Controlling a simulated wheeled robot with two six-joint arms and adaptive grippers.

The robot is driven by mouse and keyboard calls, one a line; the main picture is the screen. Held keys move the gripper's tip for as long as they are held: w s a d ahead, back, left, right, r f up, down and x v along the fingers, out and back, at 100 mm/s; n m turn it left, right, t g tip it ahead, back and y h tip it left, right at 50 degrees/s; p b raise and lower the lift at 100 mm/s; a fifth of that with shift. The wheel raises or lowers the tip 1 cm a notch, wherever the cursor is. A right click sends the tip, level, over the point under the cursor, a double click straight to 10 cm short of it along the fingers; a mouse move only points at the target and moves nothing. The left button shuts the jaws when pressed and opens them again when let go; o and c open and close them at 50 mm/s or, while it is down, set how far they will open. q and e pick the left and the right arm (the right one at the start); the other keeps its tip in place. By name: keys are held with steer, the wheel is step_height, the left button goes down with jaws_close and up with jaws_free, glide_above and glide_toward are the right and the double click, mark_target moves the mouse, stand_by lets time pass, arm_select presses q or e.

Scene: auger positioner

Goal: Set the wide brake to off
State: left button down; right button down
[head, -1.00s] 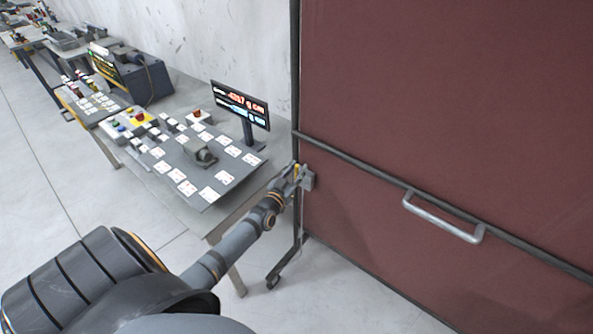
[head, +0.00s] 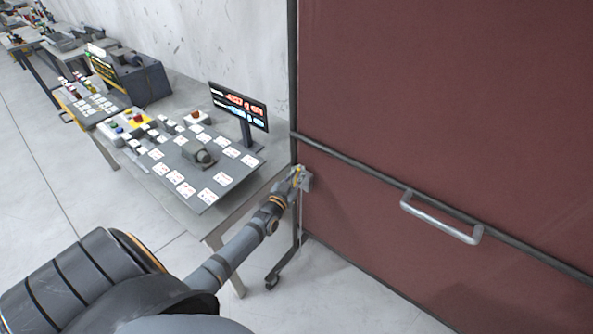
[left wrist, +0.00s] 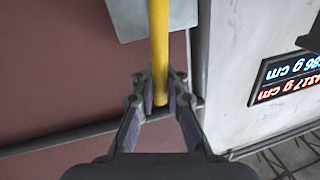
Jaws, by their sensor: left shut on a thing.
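A yellow lever (left wrist: 158,35) sticks out from a grey bracket (left wrist: 185,14) at the left edge of a dark red panel (head: 430,90). The bracket also shows in the head view (head: 306,182), beside the panel's left post. My left gripper (left wrist: 158,82) is shut on the yellow lever, its fingers on either side of it. In the head view my left gripper (head: 297,180) is at the bracket and hides most of the lever. No label on the lever is readable, so I cannot tell its brake setting. My right gripper is not in view.
A table with cards and a grey device (head: 199,152) stands left of the panel. A display (head: 238,106) stands at its back. The floor in front is clear.

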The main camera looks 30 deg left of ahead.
mark_target(308, 186)
arm_select(q)
steer(key=d+m, duration=0.1)
steer(key=d+f+m, duration=0.1)
steer(key=m, duration=0.1)
steer(key=d+m, duration=0.1)
steer(key=shift+s+f+m+t+h, duration=0.25)
steer(key=shift+f+m+t+h, duration=0.05)
steer(key=shift+f+t, duration=0.1)
steer(key=shift+s+d+f+m+b, duration=0.1)
steer(key=shift+d+f+m+b, duration=0.15)
steer(key=shift+m, duration=0.3)
steer(key=shift+s+d+f+m+b, duration=0.15)
steer(key=shift+d+m, duration=0.1)
steer(key=shift+m, duration=0.3)
steer(key=d+f+m+h+b, duration=0.1)
steer(key=m+b, duration=0.1)
steer(key=m, duration=0.2)
steer(key=f+m+h+b, duration=0.1)
steer(key=f+m+b, duration=0.1)
steer(key=m, duration=0.1)
steer(key=d+f+m+t+h+b, duration=0.1)
steer(key=f+m+b, duration=0.1)
steer(key=m, duration=0.2)
steer(key=shift+d+f+m+b, duration=0.15)
steer(key=shift+d+m+b, duration=0.15)
steer(key=shift+d+b, duration=0.05)
steer(key=c, duration=1.4)
jaws_free()
steer(key=shift+w+f, duration=0.1)
